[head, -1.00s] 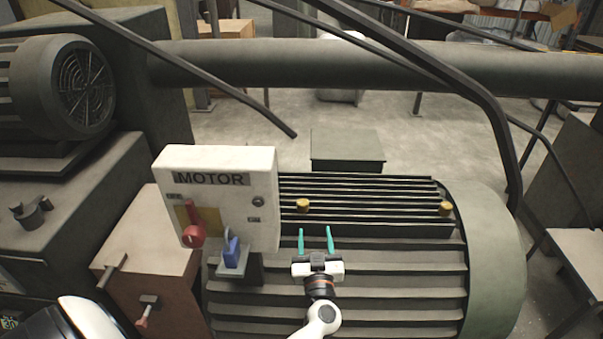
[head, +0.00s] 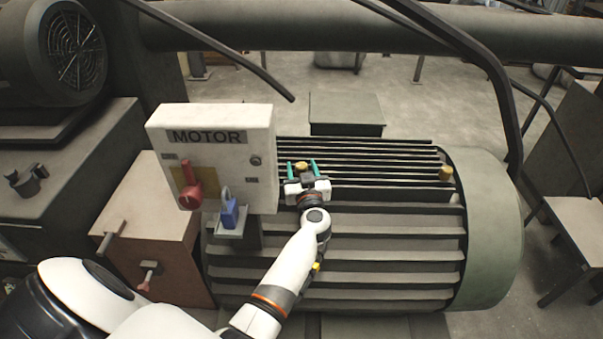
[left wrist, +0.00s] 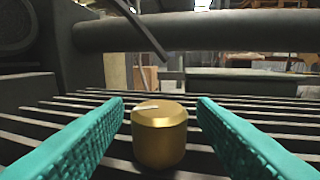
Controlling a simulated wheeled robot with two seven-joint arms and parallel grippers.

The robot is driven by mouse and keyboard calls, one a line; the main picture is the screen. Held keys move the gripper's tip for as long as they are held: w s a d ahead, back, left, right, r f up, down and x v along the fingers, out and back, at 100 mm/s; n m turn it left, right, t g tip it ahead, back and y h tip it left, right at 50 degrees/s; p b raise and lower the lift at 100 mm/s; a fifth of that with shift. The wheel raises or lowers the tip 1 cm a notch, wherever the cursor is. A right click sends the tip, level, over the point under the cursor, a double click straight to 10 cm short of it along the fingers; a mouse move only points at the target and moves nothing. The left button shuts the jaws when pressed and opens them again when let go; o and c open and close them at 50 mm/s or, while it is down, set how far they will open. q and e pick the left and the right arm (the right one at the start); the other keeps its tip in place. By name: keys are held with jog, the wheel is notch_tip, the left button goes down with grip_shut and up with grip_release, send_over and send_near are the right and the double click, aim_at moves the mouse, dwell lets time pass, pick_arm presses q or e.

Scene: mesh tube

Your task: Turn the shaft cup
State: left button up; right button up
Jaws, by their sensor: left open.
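My left gripper (head: 302,165) is open, with its teal fingers on either side of a brass cup (head: 301,167) on top of the ribbed motor housing. In the left wrist view the cup (left wrist: 159,138) stands upright between the two fingers, with a visible gap on each side. A white line marks its top and points to the left. A second brass cup (head: 445,173) is at the right end of the same housing. Which one is the shaft cup cannot be told by looks. My right gripper is not in view.
The white MOTOR box (head: 216,150) with a red switch (head: 190,192) and a blue padlock (head: 229,211) stands left of the gripper. A dark bent rail (head: 500,110) rises on the right, and a thick pipe (head: 330,27) crosses behind. Air above the ribs is free.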

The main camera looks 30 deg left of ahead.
pick_arm(q)
jog(key=shift+w+a, duration=0.25)
jog(key=shift+a, duration=0.05)
jog(key=shift+c, duration=0.5)
jog(key=c, duration=0.9)
jog(key=m+t+h+p, duration=0.1)
jog(key=p, duration=0.1)
jog(key=r+m+t+h+p, duration=0.1)
jog(key=m+h+p, duration=0.1)
jog(key=p, duration=0.1)
jog(key=shift+a+t, duration=0.15)
jog(key=shift+t, duration=0.15)
jog(key=m+h, duration=0.1)
jog(key=t+h, duration=0.1)
jog(key=h, duration=0.1)
jog(key=shift+f+m+p, duration=0.3)
jog(key=shift+f+m, duration=0.1)
jog(key=shift+d, duration=0.2)
